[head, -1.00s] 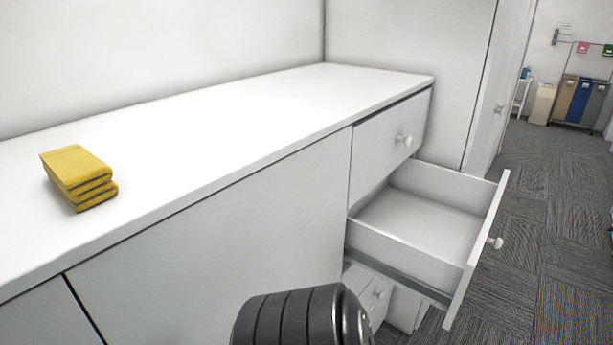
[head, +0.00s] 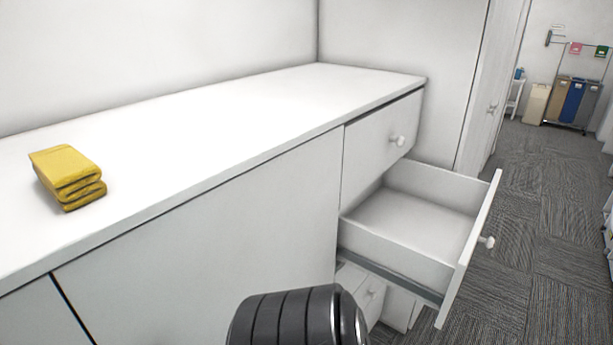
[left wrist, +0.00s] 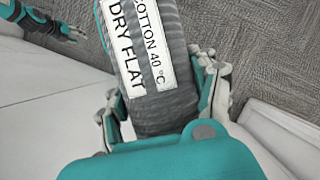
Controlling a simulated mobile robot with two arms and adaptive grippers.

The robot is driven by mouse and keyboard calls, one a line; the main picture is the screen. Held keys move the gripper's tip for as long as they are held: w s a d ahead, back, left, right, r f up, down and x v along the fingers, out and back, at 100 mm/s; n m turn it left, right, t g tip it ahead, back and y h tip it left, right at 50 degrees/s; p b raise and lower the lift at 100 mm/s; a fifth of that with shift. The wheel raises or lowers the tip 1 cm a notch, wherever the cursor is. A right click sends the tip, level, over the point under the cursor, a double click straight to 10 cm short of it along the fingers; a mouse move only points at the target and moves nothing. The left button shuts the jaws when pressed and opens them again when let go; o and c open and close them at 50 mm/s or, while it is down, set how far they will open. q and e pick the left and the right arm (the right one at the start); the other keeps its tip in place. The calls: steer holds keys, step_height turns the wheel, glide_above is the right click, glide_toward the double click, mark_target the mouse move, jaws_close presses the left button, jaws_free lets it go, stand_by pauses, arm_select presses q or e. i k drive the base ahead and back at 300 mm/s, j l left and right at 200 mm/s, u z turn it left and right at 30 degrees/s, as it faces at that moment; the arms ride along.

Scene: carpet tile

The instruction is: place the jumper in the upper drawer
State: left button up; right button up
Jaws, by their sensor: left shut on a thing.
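My left gripper (left wrist: 165,110) is shut on a grey folded knitted jumper (left wrist: 165,65) in the left wrist view. The jumper lies between its two teal-and-grey fingers, with a white care label facing the camera. Part of the jumper is hidden behind the gripper body. In the head view, an open, empty white drawer (head: 415,212) sticks out of the cabinet, below a shut drawer (head: 383,145) with a round knob. My right gripper (left wrist: 72,30) shows small at the upper left of the left wrist view; its opening is unclear.
A yellow folded cloth (head: 68,178) lies on the white countertop (head: 220,110), which is otherwise clear. A lower drawer front (head: 362,292) shows beneath the open drawer. Bins (head: 572,102) stand far back at the right. Grey carpet (head: 560,200) is free right of the drawer.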

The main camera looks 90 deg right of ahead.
mark_target(423, 239)
steer(key=k+l, duration=0.1)
steer(key=k, duration=0.4)
steer(key=k+l, duration=0.1)
steer(key=k, duration=0.45)
steer(key=k+l, duration=0.1)
steer(key=k, duration=0.4)
steer(key=z, duration=0.5)
steer(key=k+z, duration=0.15)
steer(key=z, duration=0.35)
steer(key=l+z, duration=0.1)
steer(key=z, duration=0.35)
steer(key=l+z, duration=0.1)
steer(key=z, duration=0.4)
steer(key=k, duration=0.05)
